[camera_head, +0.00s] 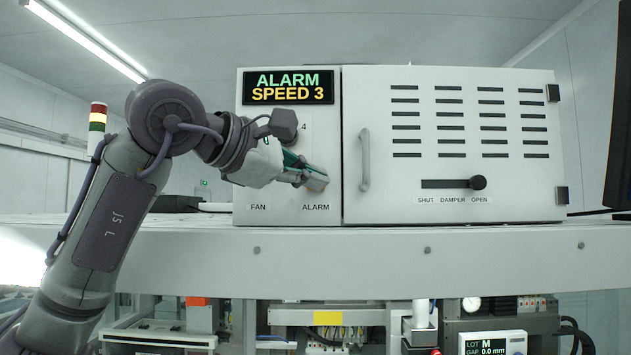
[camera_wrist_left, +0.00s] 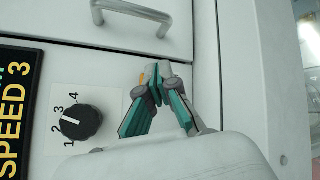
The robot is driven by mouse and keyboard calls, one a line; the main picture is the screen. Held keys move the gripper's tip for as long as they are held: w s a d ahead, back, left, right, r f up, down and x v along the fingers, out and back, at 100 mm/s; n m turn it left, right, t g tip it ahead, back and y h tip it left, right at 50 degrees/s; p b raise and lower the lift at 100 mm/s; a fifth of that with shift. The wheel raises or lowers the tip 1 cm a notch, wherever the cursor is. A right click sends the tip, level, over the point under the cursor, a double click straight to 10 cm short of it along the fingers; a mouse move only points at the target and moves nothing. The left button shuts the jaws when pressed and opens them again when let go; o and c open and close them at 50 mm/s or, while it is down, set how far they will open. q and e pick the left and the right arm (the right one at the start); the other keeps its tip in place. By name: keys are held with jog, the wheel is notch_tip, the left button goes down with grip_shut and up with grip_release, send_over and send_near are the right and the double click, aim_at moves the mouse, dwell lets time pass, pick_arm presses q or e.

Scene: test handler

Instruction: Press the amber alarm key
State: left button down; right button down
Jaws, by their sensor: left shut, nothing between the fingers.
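A small amber patch, the alarm key (camera_wrist_left: 142,78), shows in the left wrist view just beside my left fingertips and is mostly hidden by them. In the head view the key is hidden behind my left gripper (camera_head: 318,180), which is at the panel just above the ALARM label (camera_head: 316,207). The left gripper (camera_wrist_left: 158,84) is shut and empty, its tips at the key; whether they touch it I cannot tell. The display (camera_head: 288,87) reads ALARM, SPEED 3. My right gripper is in neither view.
A black fan knob (camera_wrist_left: 82,122) with a 1 to 4 scale sits beside the gripper. The cabinet door has a vertical handle (camera_head: 364,160) close to the right and a damper slider (camera_head: 477,183). The white bench edge (camera_head: 427,250) runs below.

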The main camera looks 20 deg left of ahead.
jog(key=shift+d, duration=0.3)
pick_arm(q)
jog(key=shift+w, duration=0.15)
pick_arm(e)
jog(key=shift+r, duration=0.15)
pick_arm(q)
jog(key=shift+w+a+p, duration=0.15)
jog(key=shift+w+p, duration=0.1)
jog(key=shift+p, duration=0.05)
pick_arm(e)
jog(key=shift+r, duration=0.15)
pick_arm(q)
jog(key=shift+w+p, duration=0.3)
jog(key=shift+w, duration=0.1)
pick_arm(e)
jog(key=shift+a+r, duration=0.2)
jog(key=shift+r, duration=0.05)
pick_arm(q)
jog(key=shift+s, duration=0.1)
dwell(0.4)
jog(key=shift+s+b, duration=0.3)
jog(key=shift+s, duration=0.4)
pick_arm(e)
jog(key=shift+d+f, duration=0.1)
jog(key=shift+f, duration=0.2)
